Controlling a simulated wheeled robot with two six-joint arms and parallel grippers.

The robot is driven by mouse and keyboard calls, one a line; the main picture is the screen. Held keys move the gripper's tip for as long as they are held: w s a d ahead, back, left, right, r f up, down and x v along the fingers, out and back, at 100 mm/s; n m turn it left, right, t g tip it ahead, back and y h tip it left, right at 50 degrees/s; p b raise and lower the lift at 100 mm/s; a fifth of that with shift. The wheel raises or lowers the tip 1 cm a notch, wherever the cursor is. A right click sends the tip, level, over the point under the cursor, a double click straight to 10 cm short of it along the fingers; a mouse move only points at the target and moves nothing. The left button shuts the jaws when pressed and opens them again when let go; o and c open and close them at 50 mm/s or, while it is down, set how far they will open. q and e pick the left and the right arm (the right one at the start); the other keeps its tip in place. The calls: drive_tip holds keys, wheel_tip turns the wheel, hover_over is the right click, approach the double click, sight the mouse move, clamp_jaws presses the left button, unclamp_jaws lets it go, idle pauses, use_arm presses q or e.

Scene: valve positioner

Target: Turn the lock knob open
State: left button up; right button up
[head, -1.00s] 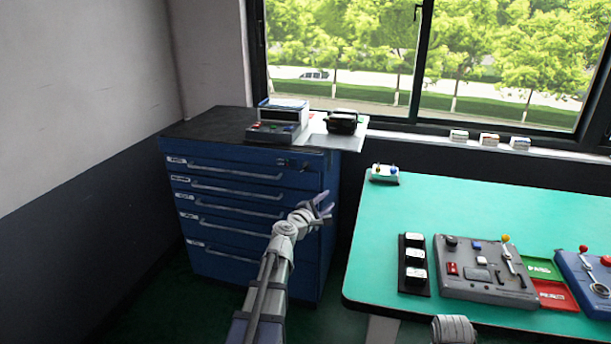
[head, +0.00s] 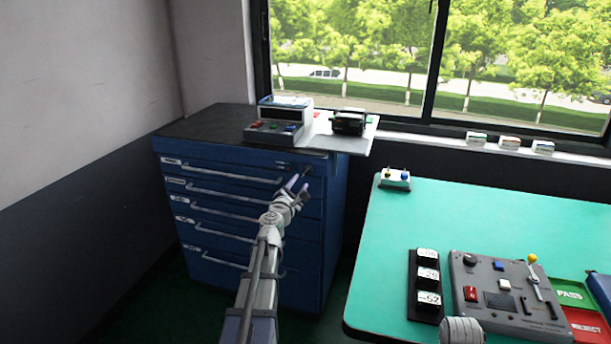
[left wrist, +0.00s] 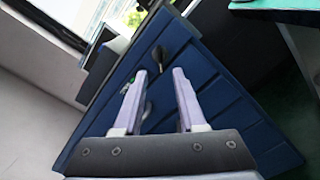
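The blue drawer cabinet (head: 330,225) stands left of the green table. A small dark knob (head: 283,165), which looks like the lock knob, sits at the upper right of its front; its turned position is too small to tell. My left gripper (head: 297,184) is in front of the cabinet's upper right, just below the knob and seemingly apart from it. In the left wrist view, its two fingers (left wrist: 160,80) are spread and empty, facing the tilted cabinet front (left wrist: 215,110). A dark rounded part (left wrist: 158,54) shows beyond the fingertips.
The green table (head: 480,215) carries a grey control panel (head: 510,295) and a black strip of white displays (head: 427,285). Open floor lies between cabinet and table.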

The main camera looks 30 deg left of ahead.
sight(305, 174)
use_arm(q)
drive_tip(key=x, duration=0.7)
drive_tip(key=shift+s+d, duration=0.1)
clamp_jaws()
idle(0.4)
